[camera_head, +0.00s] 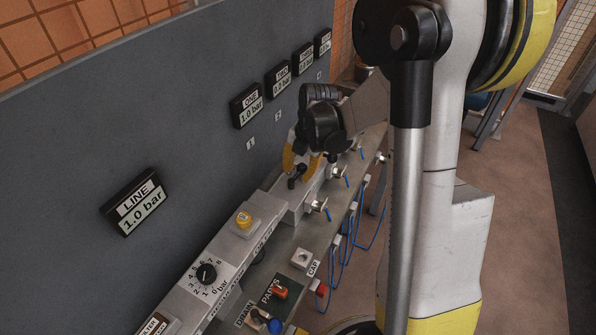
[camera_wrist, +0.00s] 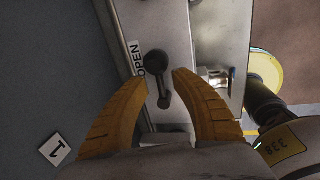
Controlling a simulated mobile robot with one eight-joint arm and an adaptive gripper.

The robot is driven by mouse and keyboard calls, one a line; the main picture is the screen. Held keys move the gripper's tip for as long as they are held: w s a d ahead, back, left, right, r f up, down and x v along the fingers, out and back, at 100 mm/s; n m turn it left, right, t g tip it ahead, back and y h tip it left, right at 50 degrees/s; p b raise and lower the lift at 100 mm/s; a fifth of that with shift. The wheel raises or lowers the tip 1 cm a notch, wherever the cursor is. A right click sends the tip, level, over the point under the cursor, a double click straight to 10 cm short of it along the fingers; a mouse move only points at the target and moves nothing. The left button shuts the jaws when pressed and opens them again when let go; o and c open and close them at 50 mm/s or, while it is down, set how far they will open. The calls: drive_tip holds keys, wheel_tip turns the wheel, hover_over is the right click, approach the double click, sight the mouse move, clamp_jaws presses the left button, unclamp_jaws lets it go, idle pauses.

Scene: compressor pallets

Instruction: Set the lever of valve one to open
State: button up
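The lever of valve one (camera_wrist: 163,95) is black with a round knob end, on a pale metal valve block (camera_wrist: 172,28). In the wrist view the lever lies between my gripper's (camera_wrist: 160,77) two yellow fingers, with a gap on either side. Its round end is beside the "OPEN" label (camera_wrist: 136,58). In the head view the lever (camera_head: 297,176) shows just below my gripper (camera_head: 300,170), partly hidden by it. My gripper is open and holds nothing. The gauge marked ONE (camera_head: 247,105) reads 1.0 bar.
The grey panel (camera_head: 75,130) stands close to the left, with a LINE gauge (camera_head: 137,204) at 1.0 bar. A regulator knob (camera_head: 206,273) and yellow button (camera_head: 243,219) are nearer on the rail. Metal fittings (camera_head: 319,205) and blue hoses (camera_head: 345,245) line the right edge.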

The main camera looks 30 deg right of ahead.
wheel_tip(320, 180, up, 12)
drive_tip(key=s+d, duration=0.1)
drive_tip(key=s, duration=0.1)
drive_tip(key=shift+d, duration=0.15)
drive_tip(key=shift+f, duration=0.1)
idle(0.4)
